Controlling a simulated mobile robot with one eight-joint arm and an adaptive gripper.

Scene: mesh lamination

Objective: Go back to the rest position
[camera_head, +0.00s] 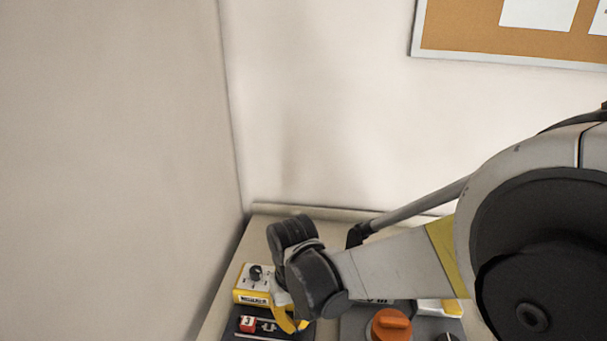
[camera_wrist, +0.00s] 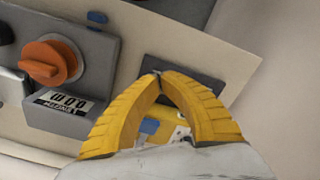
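My gripper (camera_wrist: 160,75) has two ribbed yellow fingers whose tips meet in the wrist view. Nothing shows held between them. In the head view my gripper (camera_head: 288,318) is low in the picture, pointing down over the table by a yellow-and-white box with a black knob (camera_head: 254,272). My arm reaches in from the right and hides part of the table. In the wrist view a dark panel (camera_wrist: 188,84) lies behind the fingertips, and a blue part (camera_wrist: 149,126) shows in the gap between the fingers.
A grey unit with an orange knob (camera_head: 391,322) stands right of the gripper; the knob also shows in the wrist view (camera_wrist: 47,62). Walls close off the left and back; a corkboard (camera_head: 470,28) hangs behind.

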